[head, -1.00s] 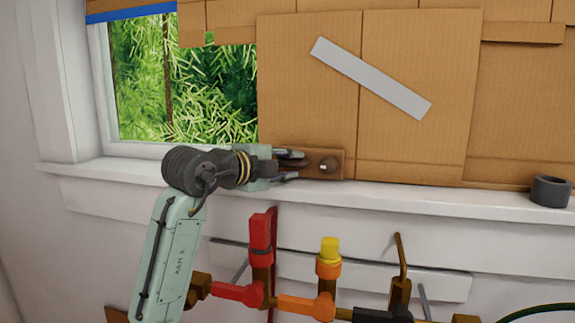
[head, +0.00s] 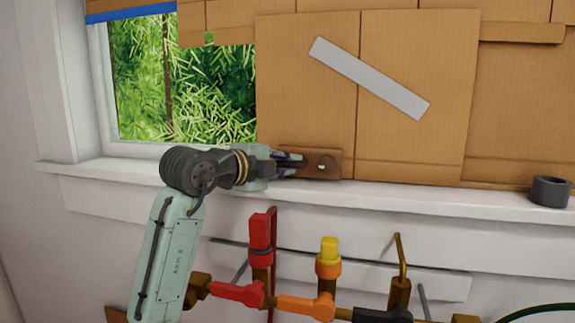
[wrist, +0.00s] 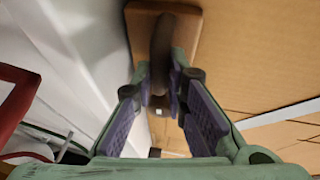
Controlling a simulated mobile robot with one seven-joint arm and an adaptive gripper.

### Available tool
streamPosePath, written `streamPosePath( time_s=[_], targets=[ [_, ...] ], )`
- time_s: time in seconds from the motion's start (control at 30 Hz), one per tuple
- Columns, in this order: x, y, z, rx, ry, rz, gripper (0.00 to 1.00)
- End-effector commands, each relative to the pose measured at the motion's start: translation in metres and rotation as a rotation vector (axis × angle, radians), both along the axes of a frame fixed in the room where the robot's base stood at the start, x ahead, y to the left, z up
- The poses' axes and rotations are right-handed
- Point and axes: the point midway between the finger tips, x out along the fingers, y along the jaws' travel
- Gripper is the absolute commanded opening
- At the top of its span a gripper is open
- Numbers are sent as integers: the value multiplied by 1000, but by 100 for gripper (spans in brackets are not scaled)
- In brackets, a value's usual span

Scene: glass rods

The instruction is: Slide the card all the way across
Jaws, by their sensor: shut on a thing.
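The card is a large brown cardboard panel (head: 300,80) standing across the window, with a grey strip (head: 370,79) slanting over its face. A brown wooden plate with a handle (head: 325,163) is at its lower left corner. My gripper (head: 300,163) reaches in from the left and is shut on the handle. In the wrist view, the purple-padded fingers (wrist: 165,100) are on either side of the dark handle bar (wrist: 161,50), in front of the wooden plate (wrist: 187,35). The exact finger contact is partly hidden.
Left of the card, open window glass (head: 185,85) shows green leaves. The white sill (head: 420,198) runs below, with a dark tape roll (head: 550,191) at right. Pipes with a red valve (head: 261,240) and a yellow-topped valve (head: 329,250) stand below the sill.

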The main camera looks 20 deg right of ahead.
Motion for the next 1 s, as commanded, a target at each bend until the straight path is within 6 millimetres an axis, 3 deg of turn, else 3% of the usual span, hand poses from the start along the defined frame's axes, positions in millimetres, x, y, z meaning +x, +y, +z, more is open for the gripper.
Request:
streamPosePath(
  time_s=[0.23, 0.53, 0.57, 0.6, 0.83, 1.0],
  targets=[
    [22, 32, 0, 3, 2, 1, 0],
    [24, 36, -1, 3, -1, 3, 0],
    [24, 37, -1, 4, -1, 4, 14],
    [25, 37, -1, 3, 0, 5, 16],
    [24, 35, -1, 2, 0, 2, 32],
    [23, 35, 0, 2, 0, 1, 33]
  ],
)
